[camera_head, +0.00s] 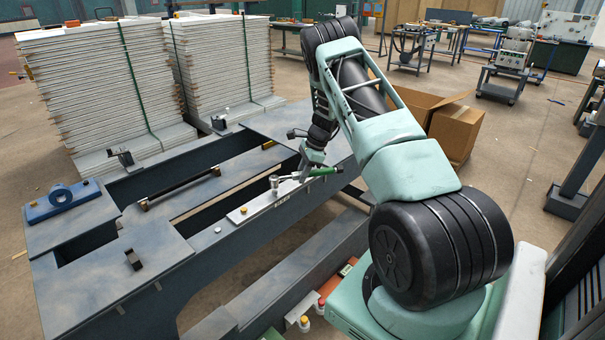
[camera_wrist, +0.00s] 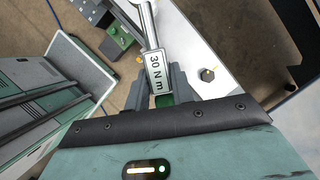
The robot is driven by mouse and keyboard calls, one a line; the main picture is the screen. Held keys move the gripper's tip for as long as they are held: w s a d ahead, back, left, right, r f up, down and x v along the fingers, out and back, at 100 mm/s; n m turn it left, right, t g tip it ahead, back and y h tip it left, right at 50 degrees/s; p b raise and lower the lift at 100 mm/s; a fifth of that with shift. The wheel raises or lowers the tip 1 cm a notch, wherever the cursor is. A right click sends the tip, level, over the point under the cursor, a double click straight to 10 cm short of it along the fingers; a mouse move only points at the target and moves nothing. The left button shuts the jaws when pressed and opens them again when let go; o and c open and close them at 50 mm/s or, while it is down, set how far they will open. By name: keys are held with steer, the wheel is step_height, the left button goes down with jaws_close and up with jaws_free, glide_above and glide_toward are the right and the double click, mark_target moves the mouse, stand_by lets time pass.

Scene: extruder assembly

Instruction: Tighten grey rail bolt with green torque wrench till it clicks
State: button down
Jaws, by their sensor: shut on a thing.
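The green torque wrench (camera_head: 325,171) lies nearly level over the frame's near right part, its silver head (camera_head: 274,183) at the left end above the light grey rail (camera_head: 262,203). My gripper (camera_head: 311,174) is shut on the wrench near its handle. In the wrist view, the gripper (camera_wrist: 160,86) clasps the wrench beside its "30 N m" label (camera_wrist: 158,72), and the shaft runs out of the top edge.
The dark steel frame (camera_head: 145,240) has open slots. A blue bearing block (camera_head: 62,197) stands at its left end, and a small black clamp (camera_head: 132,259) near the front. Tall panel stacks (camera_head: 95,85) stand behind. A cardboard box (camera_head: 455,132) stands to the right on the floor.

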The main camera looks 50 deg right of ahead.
steer(key=shift+f+b, duration=0.8)
steer(key=shift+f, duration=0.4)
steer(key=shift+s+a+r+m, duration=0.1)
steer(key=shift+s+a+m, duration=0.2)
steer(key=shift+m, duration=0.2)
steer(key=s+a+m+t+h+b, duration=0.2)
steer(key=a+m+b, duration=0.6)
steer(key=m, duration=0.4)
steer(key=s+a+h, duration=0.1)
steer(key=h, duration=0.1)
steer(key=shift+s+a+m+h, duration=0.15)
steer(key=shift+a+m+h, duration=0.1)
steer(key=shift+m+h, duration=0.05)
stand_by(1.8)
steer(key=shift+d+n+p, duration=0.45)
steer(key=shift+n+p, duration=0.05)
